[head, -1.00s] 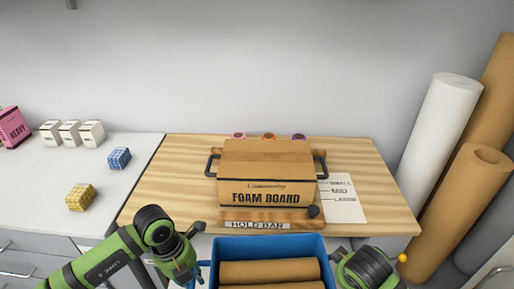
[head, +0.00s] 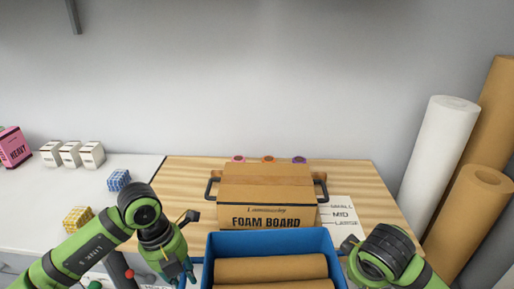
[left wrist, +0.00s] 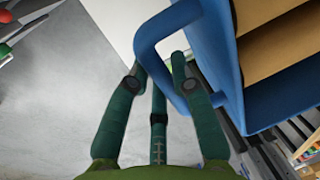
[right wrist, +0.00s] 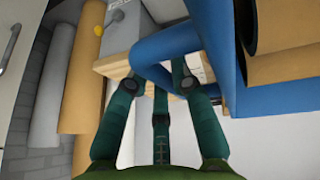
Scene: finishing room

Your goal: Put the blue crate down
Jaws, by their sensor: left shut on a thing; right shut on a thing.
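The blue crate (head: 270,243) is at the bottom middle of the head view, in front of the wooden bench. It holds brown paper rolls (head: 272,268). My left gripper (head: 188,280) is at the crate's left side. In the left wrist view its fingers (left wrist: 160,75) are shut on the crate's blue handle (left wrist: 143,45). My right gripper is at the crate's right side, its fingers hidden in the head view. In the right wrist view its fingers (right wrist: 160,75) are shut on the other blue handle (right wrist: 140,60). The crate hangs between both grippers.
A foam board box (head: 266,195) with black handles stands on the wooden bench (head: 180,185), just beyond the crate. A paper sheet with size labels (head: 342,214) lies right of it. Small boxes (head: 72,154) stand on the left counter. Tall rolls (head: 436,155) lean at the right.

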